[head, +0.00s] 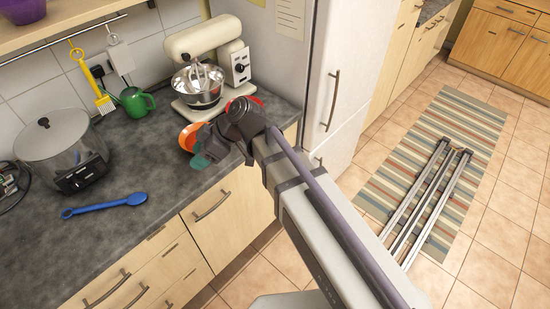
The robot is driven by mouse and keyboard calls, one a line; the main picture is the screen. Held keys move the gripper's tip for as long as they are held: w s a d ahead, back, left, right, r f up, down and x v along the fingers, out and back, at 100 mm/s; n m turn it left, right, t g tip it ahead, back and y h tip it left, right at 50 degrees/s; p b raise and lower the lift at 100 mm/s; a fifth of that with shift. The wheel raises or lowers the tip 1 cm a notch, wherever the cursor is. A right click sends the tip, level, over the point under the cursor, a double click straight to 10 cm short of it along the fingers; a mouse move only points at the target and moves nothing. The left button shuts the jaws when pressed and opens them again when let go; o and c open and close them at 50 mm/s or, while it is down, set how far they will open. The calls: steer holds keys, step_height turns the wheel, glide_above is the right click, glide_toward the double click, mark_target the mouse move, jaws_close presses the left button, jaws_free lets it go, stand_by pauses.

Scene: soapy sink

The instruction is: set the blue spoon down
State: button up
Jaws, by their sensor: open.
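The blue spoon (104,205) lies on the dark grey counter (150,230), near the front left and apart from my gripper. My gripper (205,148) is dark, with a teal part at its end. It is to the right of and farther back than the spoon, near the counter's front edge, and is open. The gap between its fingers is partly hidden by the arm.
A steamer-like pot (62,145) stands behind the spoon. A green mug (134,101) and a cream stand mixer (205,50) are at the back. An orange object (187,137) sits beside my gripper. Clear counter lies between the spoon and gripper.

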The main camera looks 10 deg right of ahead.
steer(key=s+d+f+m+h, duration=0.2)
steer(key=d+m+h, duration=0.2)
steer(key=d+m, duration=0.4)
steer(key=s+d+f+m+h, duration=0.2)
steer(key=d+m+h, duration=0.3)
steer(key=d, duration=1.8)
steer(key=f+m, duration=0.1)
steer(key=m, duration=0.3)
steer(key=shift+f+t+h, duration=0.3)
steer(key=shift+f+t, duration=0.05)
steer(key=shift+t, duration=0.05)
